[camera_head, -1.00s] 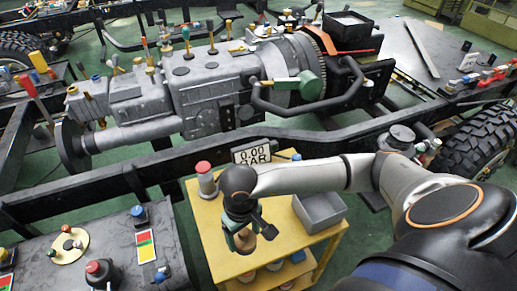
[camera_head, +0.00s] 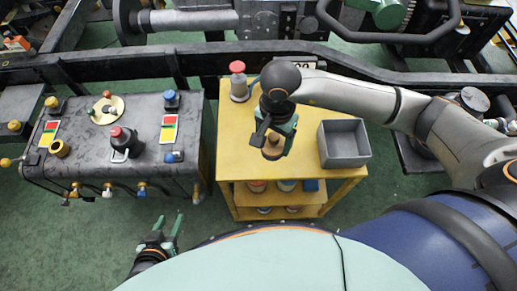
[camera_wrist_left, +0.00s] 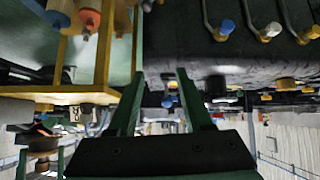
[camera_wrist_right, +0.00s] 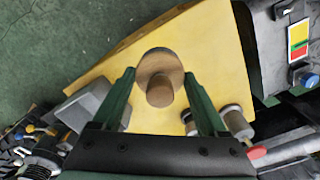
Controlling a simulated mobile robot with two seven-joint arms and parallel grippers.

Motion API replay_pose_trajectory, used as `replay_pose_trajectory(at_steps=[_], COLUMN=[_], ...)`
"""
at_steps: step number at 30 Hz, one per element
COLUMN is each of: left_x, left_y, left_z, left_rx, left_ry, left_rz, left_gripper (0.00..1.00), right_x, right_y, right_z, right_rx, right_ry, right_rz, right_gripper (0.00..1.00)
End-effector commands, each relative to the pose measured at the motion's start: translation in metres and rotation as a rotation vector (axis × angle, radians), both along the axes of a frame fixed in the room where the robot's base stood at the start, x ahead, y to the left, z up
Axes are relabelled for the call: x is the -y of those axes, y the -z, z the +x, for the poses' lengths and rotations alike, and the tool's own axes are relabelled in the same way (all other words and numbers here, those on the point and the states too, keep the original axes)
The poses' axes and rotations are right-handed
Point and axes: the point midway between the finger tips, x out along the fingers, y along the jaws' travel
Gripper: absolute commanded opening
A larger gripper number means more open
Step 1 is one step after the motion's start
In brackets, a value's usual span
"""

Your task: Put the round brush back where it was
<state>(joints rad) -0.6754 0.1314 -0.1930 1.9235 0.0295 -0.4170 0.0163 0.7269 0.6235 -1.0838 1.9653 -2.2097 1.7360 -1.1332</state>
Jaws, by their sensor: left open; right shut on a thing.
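The round brush (camera_head: 272,153) has a round wooden body with a knob. My right gripper (camera_head: 275,138) is shut on it above the yellow trolley top (camera_head: 232,150). In the right wrist view the brush (camera_wrist_right: 160,65) sits between the two fingertips, with the trolley top behind it. I cannot tell exactly how high it is above the top. My left gripper (camera_head: 170,232) is open and empty, low in front of the dark bench, left of the trolley. Its spread fingers (camera_wrist_left: 160,85) also show in the left wrist view.
A grey open bin (camera_head: 345,158) stands on the trolley's right side. A red-capped cylinder (camera_head: 239,88) stands at its back left. The dark bench (camera_head: 75,165) to the left carries knobs and coloured cards. A dark chassis rail (camera_head: 190,58) runs behind. The trolley's front middle is bare.

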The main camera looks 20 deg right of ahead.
Motion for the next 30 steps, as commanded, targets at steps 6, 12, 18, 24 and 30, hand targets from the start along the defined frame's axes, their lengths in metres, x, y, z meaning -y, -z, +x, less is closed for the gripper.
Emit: replay_pose_trajectory(at_steps=[6,12,18,24,30], left_x=[0.004,0.009,0.010,0.011,0.014], left_y=[0.010,0.018,0.029,0.037,0.046], left_z=[0.004,0.007,0.008,0.012,0.012], left_rx=[0.012,0.012,0.008,0.014,0.011], left_ry=[0.009,0.016,0.020,0.023,0.028], left_rz=[-0.006,-0.011,-0.011,-0.013,-0.016], left_gripper=[0.50,0.50,0.50,0.50,0.50], right_x=[-0.030,-0.057,-0.083,-0.108,-0.132], right_y=[0.000,-0.003,-0.008,-0.014,-0.021], right_z=[0.010,0.016,0.020,0.022,0.021], right_rx=[0.003,0.001,-0.001,-0.001,-0.002], right_ry=[0.448,0.862,1.277,1.692,2.095], right_rz=[0.002,0.002,0.003,0.002,0.002], right_gripper=[0.24,0.24,0.24,0.24,0.24])
